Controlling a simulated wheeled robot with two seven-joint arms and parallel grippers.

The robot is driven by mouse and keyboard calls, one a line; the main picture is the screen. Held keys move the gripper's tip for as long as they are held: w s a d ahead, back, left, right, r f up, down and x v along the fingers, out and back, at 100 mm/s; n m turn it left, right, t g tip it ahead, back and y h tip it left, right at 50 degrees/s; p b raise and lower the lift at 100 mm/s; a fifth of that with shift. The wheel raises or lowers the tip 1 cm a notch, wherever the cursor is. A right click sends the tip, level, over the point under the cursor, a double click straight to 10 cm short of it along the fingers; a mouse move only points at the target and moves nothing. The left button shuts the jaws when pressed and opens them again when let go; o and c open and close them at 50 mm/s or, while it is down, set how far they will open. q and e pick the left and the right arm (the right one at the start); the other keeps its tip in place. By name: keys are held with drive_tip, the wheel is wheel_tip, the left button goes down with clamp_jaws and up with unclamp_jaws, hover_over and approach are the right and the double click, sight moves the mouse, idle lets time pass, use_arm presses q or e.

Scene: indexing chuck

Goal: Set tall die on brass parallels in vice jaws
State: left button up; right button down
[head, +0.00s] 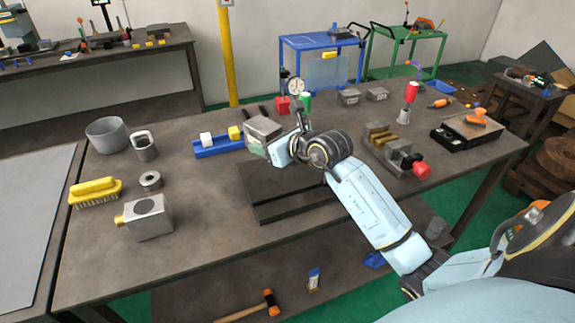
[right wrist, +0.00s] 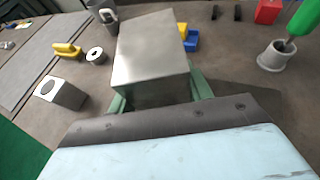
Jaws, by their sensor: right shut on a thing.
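My right gripper (head: 260,146) is shut on a grey metal block, the tall die (head: 263,127), and holds it over the back middle of the bench. In the right wrist view the die (right wrist: 152,58) sits between the green fingers (right wrist: 158,92), its plain face towards the camera. The vice (head: 398,157) stands on the right part of the bench, with a red handle end. Brass parallels (head: 379,135) show between its jaws, with no die on them. The vice lies to the right of my right gripper, beyond my forearm. My left gripper is not in view.
A blue tray (head: 221,150) with white and yellow blocks lies left of the die. A dial gauge (head: 293,86) and two grey blocks (head: 348,98) stand behind. A yellow brush (head: 95,190) and a bored block (head: 148,218) are at left.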

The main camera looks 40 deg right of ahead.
drive_tip(key=shift+w+d+r, duration=0.1)
drive_tip(key=shift+w+d, duration=0.25)
drive_tip(key=shift+d, duration=0.05)
hover_over(271, 178)
wheel_tip(271, 178, down, 5)
drive_tip(key=shift+w+d+b, duration=0.1)
drive_tip(key=shift+b, duration=0.25)
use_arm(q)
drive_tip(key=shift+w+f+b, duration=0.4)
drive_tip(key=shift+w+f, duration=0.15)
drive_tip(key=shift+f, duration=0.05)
use_arm(e)
drive_tip(key=shift+f, duration=2.35)
drive_tip(key=shift+f, duration=0.15)
drive_tip(key=c, duration=0.9)
unclamp_jaws()
drive_tip(key=shift+f, duration=0.2)
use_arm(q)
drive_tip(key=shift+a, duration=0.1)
use_arm(e)
drive_tip(key=shift+o, duration=1.4)
drive_tip(key=shift+r, duration=0.15)
